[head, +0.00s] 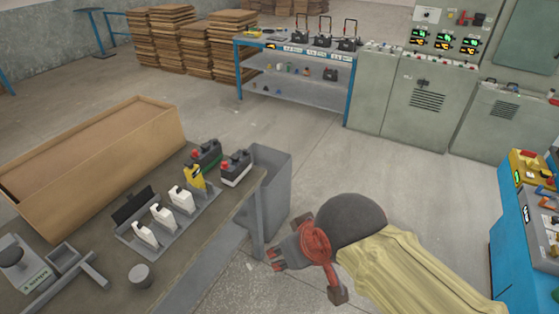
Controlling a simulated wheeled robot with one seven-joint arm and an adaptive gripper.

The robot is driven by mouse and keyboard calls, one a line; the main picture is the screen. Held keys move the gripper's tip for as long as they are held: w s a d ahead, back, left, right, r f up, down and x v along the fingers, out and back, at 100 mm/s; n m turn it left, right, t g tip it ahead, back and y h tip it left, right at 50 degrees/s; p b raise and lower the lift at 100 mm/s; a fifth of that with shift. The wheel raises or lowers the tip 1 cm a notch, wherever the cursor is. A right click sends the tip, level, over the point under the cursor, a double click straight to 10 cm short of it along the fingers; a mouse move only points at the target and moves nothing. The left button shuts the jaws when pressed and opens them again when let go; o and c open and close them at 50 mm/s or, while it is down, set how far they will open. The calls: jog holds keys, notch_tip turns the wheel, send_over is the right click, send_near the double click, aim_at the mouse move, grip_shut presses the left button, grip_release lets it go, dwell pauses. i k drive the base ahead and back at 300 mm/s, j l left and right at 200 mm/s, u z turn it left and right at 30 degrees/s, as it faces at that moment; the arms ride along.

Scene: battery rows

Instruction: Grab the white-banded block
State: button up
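The white-banded block (236,169) is a dark battery-like block with a white band around its lower part and a red cap on top. It stands upright at the right end of the workbench (205,240), near the edge. My gripper (272,261) is in the air off the right side of the bench, lower right of the block and apart from it. Its fingers are small and seen from above, so I cannot tell whether they are open or shut. I see nothing held in it.
A similar green-banded block (206,153) stands just left of it, with a yellow bottle (194,178) in front. Several white bottles stand in a grey rack (205,212). A grey bin (276,190) adjoins the bench end.

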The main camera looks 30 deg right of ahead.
aim_at(233, 170)
jog(key=z, duration=0.15)
jog(key=i+z, duration=0.25)
jog(key=i, duration=0.15)
jog(key=i+j+z, duration=0.2)
jog(key=i, duration=0.25)
jog(key=i+z, duration=0.25)
jog(key=i, duration=0.15)
jog(key=i+j+z, duration=0.25)
jog(key=i+j, duration=0.05)
jog(key=i, duration=0.1)
